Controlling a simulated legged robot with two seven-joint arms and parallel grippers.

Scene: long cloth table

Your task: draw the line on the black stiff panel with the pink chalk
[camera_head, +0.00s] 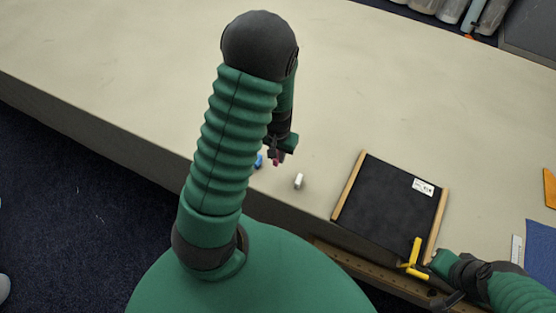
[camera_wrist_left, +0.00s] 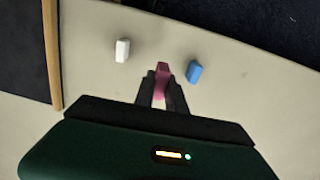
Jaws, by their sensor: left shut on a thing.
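The black stiff panel (camera_head: 392,205) lies on the table at the right of the head view, with wooden strips on its left and right edges and a white label at its upper right. My left gripper (camera_head: 275,154) is shut on the pink chalk (camera_wrist_left: 161,82), left of the panel. In the wrist view, the chalk shows between the two dark fingers (camera_wrist_left: 162,97). My right gripper (camera_head: 434,268) is at the panel's lower right corner, next to a yellow angled piece (camera_head: 415,260); its fingers are unclear.
A white chalk (camera_head: 298,181) stands between my left gripper and the panel. A blue chalk (camera_head: 259,161) is close beside the left gripper, partly hidden by my arm. A blue sheet (camera_head: 541,255) and an orange piece (camera_head: 550,188) lie at the right. The table beyond is clear.

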